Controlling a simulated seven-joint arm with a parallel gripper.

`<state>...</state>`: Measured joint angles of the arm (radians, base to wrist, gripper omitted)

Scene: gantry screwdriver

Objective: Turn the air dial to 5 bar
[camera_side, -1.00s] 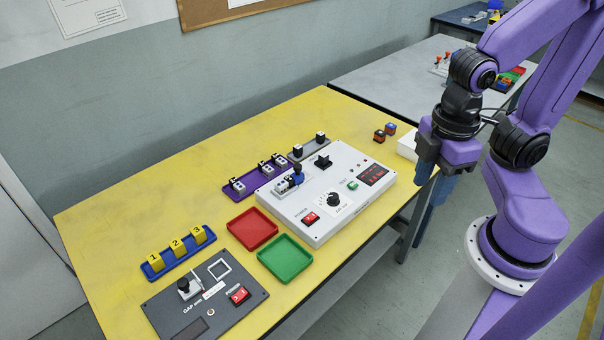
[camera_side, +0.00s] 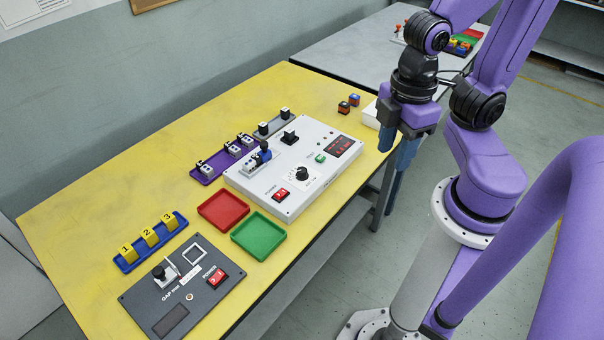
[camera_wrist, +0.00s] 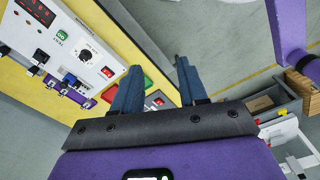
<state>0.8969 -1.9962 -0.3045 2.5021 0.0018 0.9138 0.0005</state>
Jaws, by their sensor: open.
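The air dial (camera_side: 302,174) is a round black knob with a white scale around it, on top of the white control box (camera_side: 264,200). It also shows in the wrist view (camera_wrist: 86,55). Its pointer setting is too small to read. My gripper (camera_side: 394,174) has blue fingers and hangs open and empty to the right of the white box, beside the table's edge. It is clear of the dial. In the wrist view, its fingers (camera_wrist: 157,68) are spread apart with nothing between them. A red-lit display (camera_side: 341,147) is on the box; its digits are not legible.
A red power switch (camera_side: 281,195), a green button (camera_side: 320,158) and a black knob (camera_side: 289,137) are near the dial. A screwdriver unit with a blue part (camera_side: 264,152) stands on the box's left. Red (camera_side: 223,198) and green (camera_side: 283,236) trays lie in front.

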